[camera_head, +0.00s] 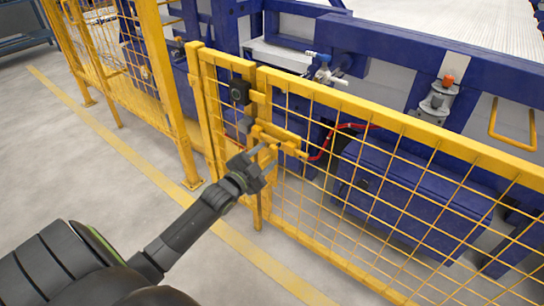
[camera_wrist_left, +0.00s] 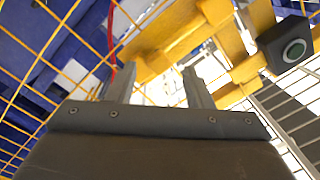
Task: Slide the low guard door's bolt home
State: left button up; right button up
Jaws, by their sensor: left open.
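The low guard door is a yellow frame with wire mesh; I cannot tell for sure which of the adjoining panels (camera_head: 380,170) swings. A yellow bolt assembly (camera_head: 286,137) sits across the upright where two panels meet. My left gripper (camera_head: 266,156) is just below and in front of it, jaws open. In the left wrist view, the two fingers (camera_wrist_left: 157,80) stand apart, with the yellow bolt parts (camera_wrist_left: 165,48) beyond and above their tips. I cannot tell whether the fingers touch the bolt. My right gripper is not in view.
Blue machinery (camera_head: 415,190) and a red cable (camera_head: 335,137) are behind the mesh. Taller yellow fencing (camera_head: 160,60) stands left. The floor (camera_head: 110,165) in front is clear.

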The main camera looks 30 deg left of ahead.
aim_at(272, 151)
pick_arm(q)
jog(key=shift+w+b, duration=0.55)
jog(key=shift+w, duration=1.45)
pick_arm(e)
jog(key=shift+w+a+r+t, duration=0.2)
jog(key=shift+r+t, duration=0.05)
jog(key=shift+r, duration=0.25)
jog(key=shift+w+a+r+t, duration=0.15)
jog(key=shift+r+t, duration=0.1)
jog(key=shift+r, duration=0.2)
pick_arm(q)
jog(key=shift+d, duration=0.1)
grip_shut()
